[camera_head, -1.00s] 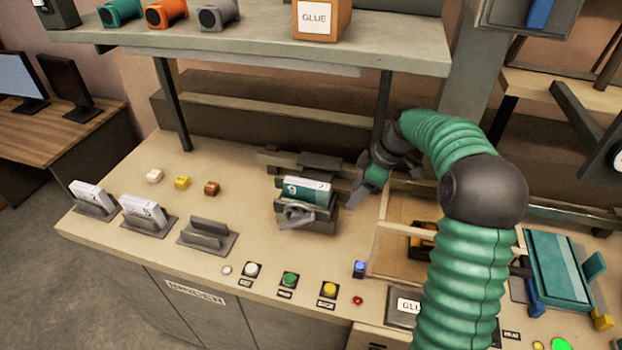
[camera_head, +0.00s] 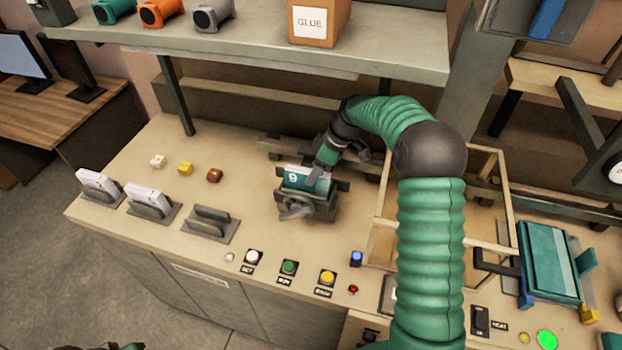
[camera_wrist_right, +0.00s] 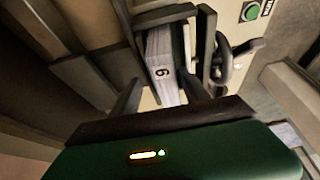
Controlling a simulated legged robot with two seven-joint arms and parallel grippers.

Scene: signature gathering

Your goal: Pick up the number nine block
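The number nine block (camera_head: 296,179) is a book-like block with white pages and a teal cover marked 9. It stands in a dark clamp (camera_head: 318,208) on the bench. In the right wrist view the block (camera_wrist_right: 162,72) is ahead, with its number visible. My right gripper (camera_head: 318,172) is over the right part of the block and hides some of it. In the wrist view its two fingers (camera_wrist_right: 160,100) are apart, either side of the block's near end. Contact cannot be told.
White blocks stand in two holders (camera_head: 148,207) at left; a third holder (camera_head: 210,223) is empty. Small white, yellow and brown pieces (camera_head: 185,169) lie behind. Buttons (camera_head: 288,267) line the front. A wooden-framed bay (camera_head: 505,200) is at right, and a shelf (camera_head: 400,55) hangs above.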

